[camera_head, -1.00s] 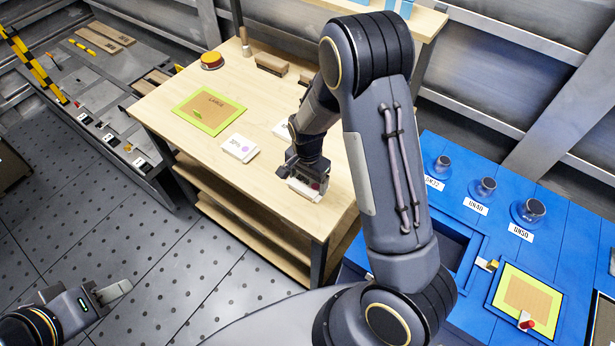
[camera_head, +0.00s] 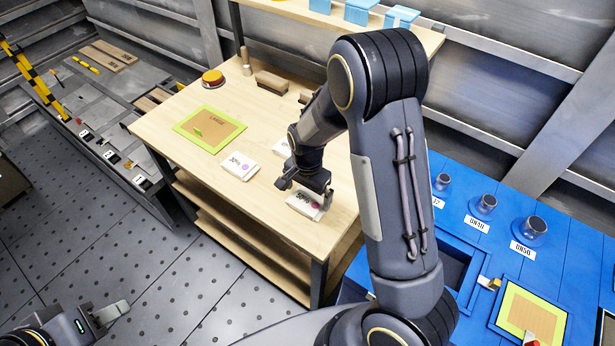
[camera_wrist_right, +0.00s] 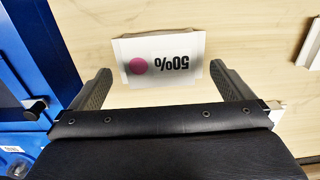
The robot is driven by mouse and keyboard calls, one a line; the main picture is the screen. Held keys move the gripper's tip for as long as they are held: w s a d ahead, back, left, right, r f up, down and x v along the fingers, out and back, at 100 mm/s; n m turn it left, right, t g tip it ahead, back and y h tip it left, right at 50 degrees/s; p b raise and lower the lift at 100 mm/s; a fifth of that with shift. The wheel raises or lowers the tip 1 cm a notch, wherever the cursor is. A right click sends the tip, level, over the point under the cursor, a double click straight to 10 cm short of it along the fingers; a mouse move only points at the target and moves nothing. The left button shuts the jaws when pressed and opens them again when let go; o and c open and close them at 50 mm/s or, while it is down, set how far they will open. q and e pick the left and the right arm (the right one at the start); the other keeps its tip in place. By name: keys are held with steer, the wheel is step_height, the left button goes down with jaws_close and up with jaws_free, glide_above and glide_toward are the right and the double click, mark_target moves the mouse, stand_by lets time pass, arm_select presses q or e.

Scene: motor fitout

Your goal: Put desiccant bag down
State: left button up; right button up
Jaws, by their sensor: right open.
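A white desiccant bag marked 50% with a pink dot (camera_head: 304,206) lies flat on the wooden table near its front right corner. In the right wrist view the same bag (camera_wrist_right: 185,47) lies just beyond and between the two spread fingers. My right gripper (camera_head: 309,192) is open above the bag and partly covers it in the head view; its fingers (camera_wrist_right: 163,78) hold nothing. My left gripper (camera_head: 116,312) is low at the left, over the floor and away from the table; its jaw opening is unclear.
A white bag marked 30% (camera_head: 239,166) lies left of my right gripper; another white bag (camera_head: 281,148) is partly hidden behind the arm. A blue bench (camera_head: 470,255) stands right.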

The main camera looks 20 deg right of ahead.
mark_target(307, 201)
steer(key=s+r+n+t+y, duration=0.1)
steer(key=s+r+n+y, duration=0.35)
steer(key=r, duration=1.05)
steer(key=s+r+n+t, duration=0.2)
steer(key=s+n, duration=0.1)
steer(key=s, duration=0.5)
steer(key=s+a+r+n+t, duration=0.1)
steer(key=s+r+n+t, duration=0.1)
steer(key=s, duration=0.7)
steer(key=shift+r+n+t+h, duration=0.35)
steer(key=shift+r+n, duration=0.1)
steer(key=shift+r, duration=0.1)
